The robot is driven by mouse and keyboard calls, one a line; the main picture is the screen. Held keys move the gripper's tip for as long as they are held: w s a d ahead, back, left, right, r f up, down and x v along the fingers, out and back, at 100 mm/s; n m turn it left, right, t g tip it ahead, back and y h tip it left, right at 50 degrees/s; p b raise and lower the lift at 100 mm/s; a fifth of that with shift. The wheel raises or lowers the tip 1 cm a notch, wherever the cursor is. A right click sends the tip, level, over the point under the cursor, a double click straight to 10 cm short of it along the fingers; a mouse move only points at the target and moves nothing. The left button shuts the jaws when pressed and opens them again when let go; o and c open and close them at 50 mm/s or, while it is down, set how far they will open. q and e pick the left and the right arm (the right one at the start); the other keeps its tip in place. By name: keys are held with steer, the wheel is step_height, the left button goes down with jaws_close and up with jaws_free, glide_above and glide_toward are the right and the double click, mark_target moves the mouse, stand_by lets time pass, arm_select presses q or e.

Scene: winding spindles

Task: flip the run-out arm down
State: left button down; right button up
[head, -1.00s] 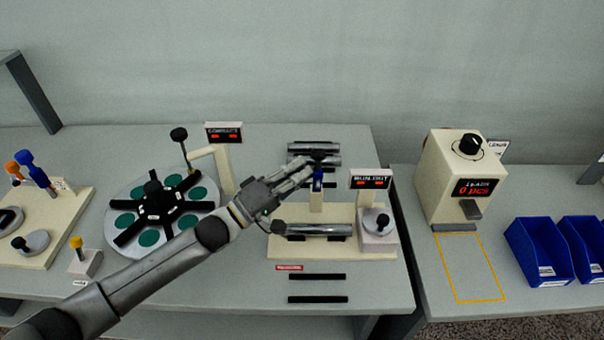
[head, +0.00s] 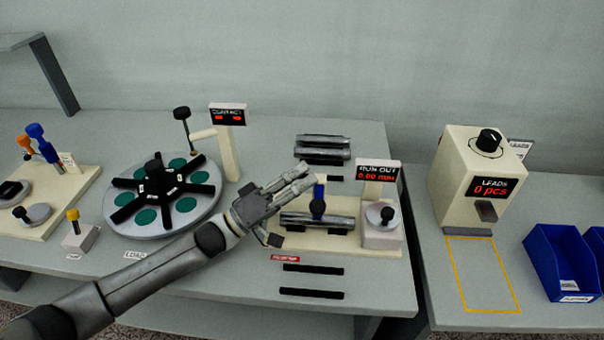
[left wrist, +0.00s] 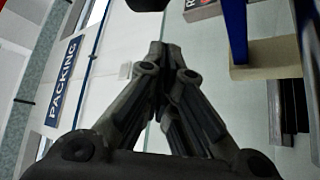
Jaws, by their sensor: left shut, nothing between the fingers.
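The run-out station has a cream base (head: 340,240), a silver spindle (head: 298,220) lying across it, and a display (head: 379,174) reading 0.00 mm. The blue run-out arm (head: 319,190) is tilted down, with its black end (head: 317,208) at the spindle; exact contact I cannot tell. My left gripper (head: 305,178) is shut and empty, just above and left of the blue arm, apart from it as far as I can see. In the left wrist view the shut fingers (left wrist: 168,55) show with nothing between them; a blue bar (left wrist: 236,30) stands to their right. My right gripper is out of view.
A round fixture (head: 118,224) with black spokes and a contact display (head: 227,114) stand left of the gripper. Spare spindles (head: 322,142) lie behind it. A leads dispenser (head: 467,185) and blue bins (head: 553,262) stand right. The front table strip holds black bars (head: 312,269).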

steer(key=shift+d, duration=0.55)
arm_select(q)
step_height(320, 180, up, 10)
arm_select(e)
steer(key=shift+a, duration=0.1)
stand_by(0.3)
arm_select(q)
steer(key=shift+r, duration=0.1)
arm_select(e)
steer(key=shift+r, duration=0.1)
